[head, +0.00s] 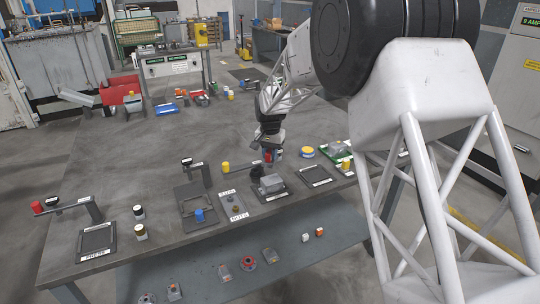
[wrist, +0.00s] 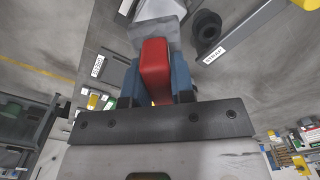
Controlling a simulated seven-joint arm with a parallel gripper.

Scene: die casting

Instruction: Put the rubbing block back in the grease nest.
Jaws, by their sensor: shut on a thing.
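My gripper (wrist: 155,85) is shut on a red block (wrist: 155,68), its blue fingers on either side of it. A grey piece (wrist: 153,35) shows at the far end of the red block; I cannot tell whether it is part of it. In the head view my gripper (head: 268,155) is above the table's right part, with a little red between the fingers. Below it a grey block (head: 272,183) appears over a dark labelled plate (head: 286,195). The label is too small to read, so I cannot tell which place is the grease nest.
A dark cylinder (head: 257,172) stands close by the grey block; a dark round ring (wrist: 206,24) shows in the wrist view. A flat labelled tray (head: 314,176) lies to the right. A yellow-topped post (head: 226,168) and a dark fixture (head: 192,200) are to the left.

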